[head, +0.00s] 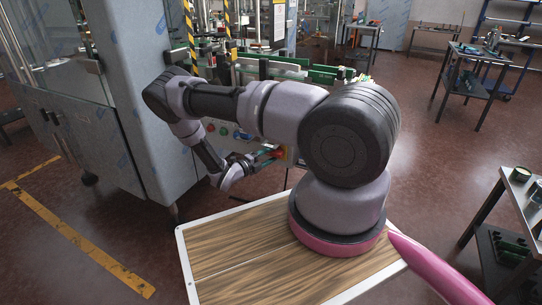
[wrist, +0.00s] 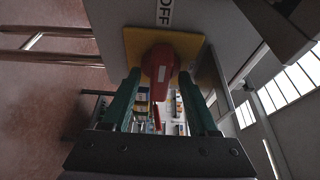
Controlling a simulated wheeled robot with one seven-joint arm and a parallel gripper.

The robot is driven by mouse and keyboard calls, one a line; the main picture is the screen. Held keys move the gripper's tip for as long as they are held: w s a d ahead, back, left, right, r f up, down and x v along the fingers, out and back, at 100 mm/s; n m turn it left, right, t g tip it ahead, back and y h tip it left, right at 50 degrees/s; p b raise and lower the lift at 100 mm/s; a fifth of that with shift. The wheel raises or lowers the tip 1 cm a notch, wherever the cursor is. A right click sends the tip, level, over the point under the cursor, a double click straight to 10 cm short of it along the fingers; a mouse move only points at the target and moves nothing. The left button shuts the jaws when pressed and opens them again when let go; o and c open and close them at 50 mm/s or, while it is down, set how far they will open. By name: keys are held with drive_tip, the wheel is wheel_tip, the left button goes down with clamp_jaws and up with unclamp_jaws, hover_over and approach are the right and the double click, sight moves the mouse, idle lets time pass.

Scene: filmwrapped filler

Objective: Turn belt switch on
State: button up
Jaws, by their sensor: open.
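The belt switch is a red rotary handle (wrist: 160,62) on a yellow square plate (wrist: 193,47), seen up close in the wrist view. A white label reading OFF (wrist: 165,12) sits on the grey panel beside the plate, turned sideways in this view. My gripper (wrist: 159,77) is open, with one green finger on each side of the red handle. I cannot tell whether the fingers touch it. In the head view my gripper (head: 266,158) is at the machine's front, by the yellow and red switch (head: 281,152), which is partly hidden.
A control panel with coloured buttons (head: 222,131) lies left of the switch. A conveyor (head: 290,68) runs above and behind my arm. A tall grey machine cabinet (head: 140,90) stands to the left. Small tables (head: 470,82) stand at the right, with open floor between.

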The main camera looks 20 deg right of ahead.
clamp_jaws()
drive_tip(key=m+y, duration=0.1)
drive_tip(key=m, duration=0.3)
drive_tip(key=shift+r+y, duration=0.15)
drive_tip(key=shift+y, duration=0.25)
drive_tip(key=m+y, duration=0.1)
drive_tip(key=m, duration=0.2)
drive_tip(key=shift+s+r+t+y, duration=0.1)
drive_tip(key=shift+t+y, duration=0.2)
drive_tip(key=shift+y, duration=0.1)
drive_tip(key=m+y, duration=0.1)
drive_tip(key=m+t, duration=0.1)
drive_tip(key=m, duration=0.1)
drive_tip(key=shift+s+d+m+y, duration=0.15)
drive_tip(key=shift+m+y, duration=0.15)
drive_tip(key=shift+y, duration=0.1)
drive_tip(key=shift+m+t+y, duration=0.7)
drive_tip(key=shift+m+t, duration=0.1)
drive_tip(key=shift+m, duration=0.7)
